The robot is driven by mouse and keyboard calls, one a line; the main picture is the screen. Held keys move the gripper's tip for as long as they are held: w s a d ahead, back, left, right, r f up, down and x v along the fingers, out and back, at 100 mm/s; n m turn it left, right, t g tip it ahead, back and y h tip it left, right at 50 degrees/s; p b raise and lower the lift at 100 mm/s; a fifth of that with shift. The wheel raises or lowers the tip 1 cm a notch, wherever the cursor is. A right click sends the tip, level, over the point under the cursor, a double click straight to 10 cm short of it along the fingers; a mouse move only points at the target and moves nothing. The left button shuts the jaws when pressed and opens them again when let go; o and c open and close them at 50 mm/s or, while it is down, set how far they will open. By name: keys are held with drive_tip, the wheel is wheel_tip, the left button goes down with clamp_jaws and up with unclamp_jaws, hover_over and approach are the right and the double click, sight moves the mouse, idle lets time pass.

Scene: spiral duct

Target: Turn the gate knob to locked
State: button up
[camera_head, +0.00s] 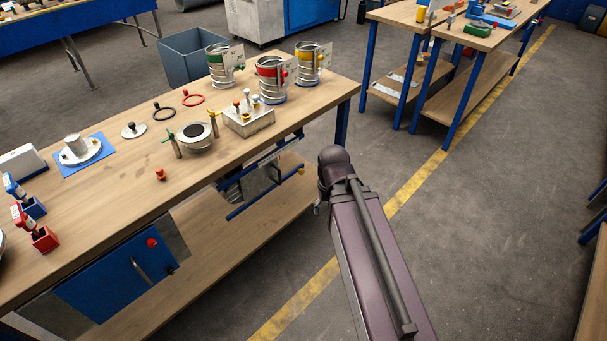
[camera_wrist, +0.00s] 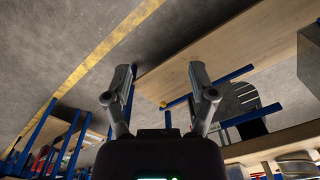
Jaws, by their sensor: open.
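A small gate (camera_head: 257,184) with blue bars and a grey panel is under the front edge of the near workbench, on its right part. A small yellow knob (camera_head: 300,170) sits at its right end; I cannot tell for sure that it is the gate knob. In the wrist view the yellow knob (camera_wrist: 163,104) lies between my fingers, farther off, with the blue bars (camera_wrist: 236,117) to the right. My gripper (camera_wrist: 160,97) is open and empty, apart from the knob. In the head view my arm hides most of it.
The near workbench (camera_head: 100,200) holds cans, rings and small fixtures. A blue cabinet (camera_head: 115,275) with a red knob (camera_head: 152,242) and a handle is below it. A grey bin (camera_head: 190,57) stands behind. The floor right of my arm is clear.

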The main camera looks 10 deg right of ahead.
drive_tip(key=w+a+f+n+t+y+b, duration=0.2)
drive_tip(key=w+a+f+y+b, duration=0.15)
drive_tip(key=w+f+b, duration=0.65)
drive_tip(key=n+t+y+b, duration=0.3)
drive_tip(key=t+y+b, duration=0.7)
drive_tip(key=b, duration=2.8)
approach(303, 173)
drive_tip(key=s+t+h, duration=0.3)
drive_tip(key=s, duration=0.2)
drive_tip(key=shift+w+d+r, duration=0.2)
drive_tip(key=shift+d, duration=0.05)
drive_tip(key=x, duration=1.3)
drive_tip(key=shift+w+a+f, duration=0.25)
drive_tip(key=shift+a, duration=0.1)
clamp_jaws()
